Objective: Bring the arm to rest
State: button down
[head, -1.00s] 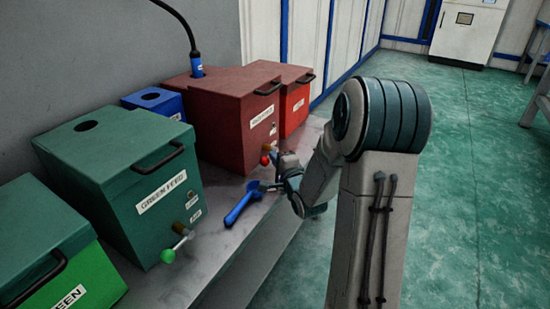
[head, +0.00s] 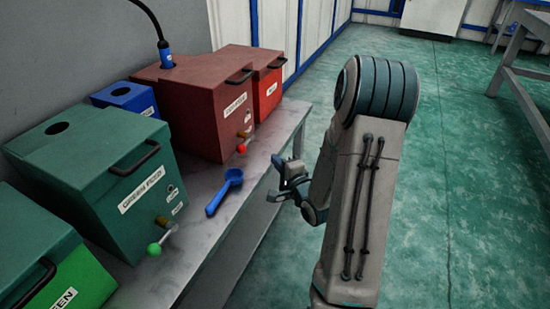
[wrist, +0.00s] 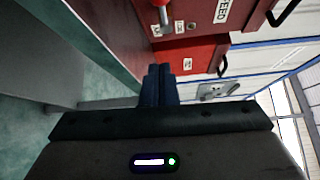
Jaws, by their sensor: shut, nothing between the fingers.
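My gripper (head: 280,178) is off the front edge of the bench in the head view, apart from everything on it. In the wrist view its dark fingers (wrist: 158,85) are together with nothing between them. A blue scoop (head: 224,191) lies on the bench top (head: 205,232), to the left of my gripper and clear of it.
On the bench stand a dark red feed box (head: 205,95), a red box (head: 268,90), a blue box (head: 128,98), a green feed box (head: 95,160) and a brighter green box (head: 75,280). Open green floor (head: 450,150) lies to the right. Another table (head: 525,60) stands far right.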

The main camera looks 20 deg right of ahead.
dwell(0.3)
jog(key=s+a+r+n+g+h+p, duration=0.1)
jog(key=s+a+r+n+g+p, duration=0.25)
jog(key=r+p, duration=0.65)
jog(key=s+a+r+n+g+h+p, duration=0.15)
jog(key=r+n+g+p, duration=0.25)
jog(key=r+n+p, duration=0.55)
jog(key=s+a+r+n+g+p, duration=0.2)
jog(key=s+r+p, duration=0.4)
jog(key=s+r, duration=0.3)
jog(key=s+a+r+n+g+y+p, duration=0.1)
jog(key=s+a+r+n+g+p, duration=0.2)
jog(key=s+r, duration=0.7)
jog(key=a+r+g+p, duration=0.2)
jog(key=a+p, duration=0.1)
jog(key=a, duration=0.1)
jog(key=shift+r+p, duration=0.3)
jog(key=shift+p, duration=0.05)
